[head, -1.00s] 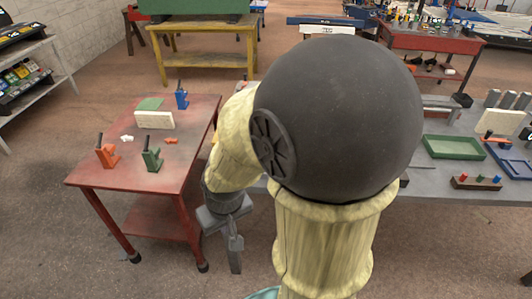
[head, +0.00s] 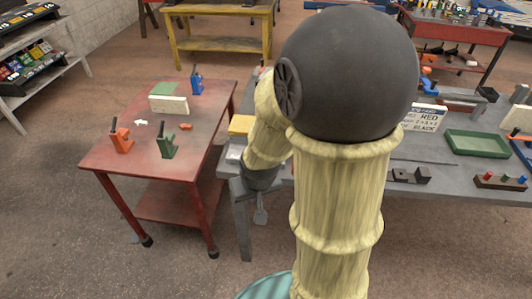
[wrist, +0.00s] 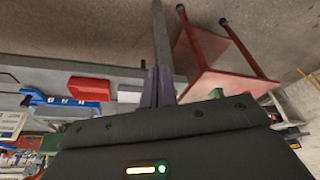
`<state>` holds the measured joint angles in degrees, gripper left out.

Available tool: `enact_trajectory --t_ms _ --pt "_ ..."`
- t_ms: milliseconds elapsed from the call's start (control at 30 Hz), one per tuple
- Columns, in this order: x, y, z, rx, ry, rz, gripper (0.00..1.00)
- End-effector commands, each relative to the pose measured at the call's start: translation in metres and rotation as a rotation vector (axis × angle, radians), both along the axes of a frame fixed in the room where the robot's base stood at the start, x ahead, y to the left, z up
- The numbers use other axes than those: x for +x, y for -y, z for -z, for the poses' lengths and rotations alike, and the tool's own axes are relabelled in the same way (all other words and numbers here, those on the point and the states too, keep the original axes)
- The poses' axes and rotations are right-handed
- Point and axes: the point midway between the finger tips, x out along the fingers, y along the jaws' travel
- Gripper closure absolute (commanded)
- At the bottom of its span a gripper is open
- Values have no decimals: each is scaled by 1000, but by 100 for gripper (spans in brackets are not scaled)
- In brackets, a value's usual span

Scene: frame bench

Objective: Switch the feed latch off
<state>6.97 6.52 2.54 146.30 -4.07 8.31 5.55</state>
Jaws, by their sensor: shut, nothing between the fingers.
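Three small lever devices stand on the red table at the left in the head view: an orange one (head: 122,141), a green one (head: 167,147) and a blue one (head: 196,84). Each has a dark lever sticking up. I see no label that tells which is the feed latch. My gripper (head: 261,216) hangs low by the grey bench's left end, right of the red table and apart from the lever devices. In the wrist view my gripper (wrist: 158,72) has its fingers together with nothing between them. My arm hides part of the bench.
The red table (head: 205,110) also holds a white block (head: 168,104) and small orange and white pieces. The grey bench (head: 420,205) carries a green tray (head: 476,143), a sign (head: 425,117) and a peg block (head: 499,181). Floor shows between table and bench.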

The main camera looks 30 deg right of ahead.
Motion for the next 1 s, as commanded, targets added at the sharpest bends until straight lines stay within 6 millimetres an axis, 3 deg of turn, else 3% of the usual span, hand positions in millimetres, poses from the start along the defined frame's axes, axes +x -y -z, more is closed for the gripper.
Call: enact_trajectory --t_ms 33,200,500,700,1000 --pt "10 10 16 10 25 39 100" --pt "49 40 57 95 173 176 100" --pt "94 78 111 429 470 442 100" --pt "106 107 123 755 699 658 100" --pt "94 158 107 1205 1032 916 100"
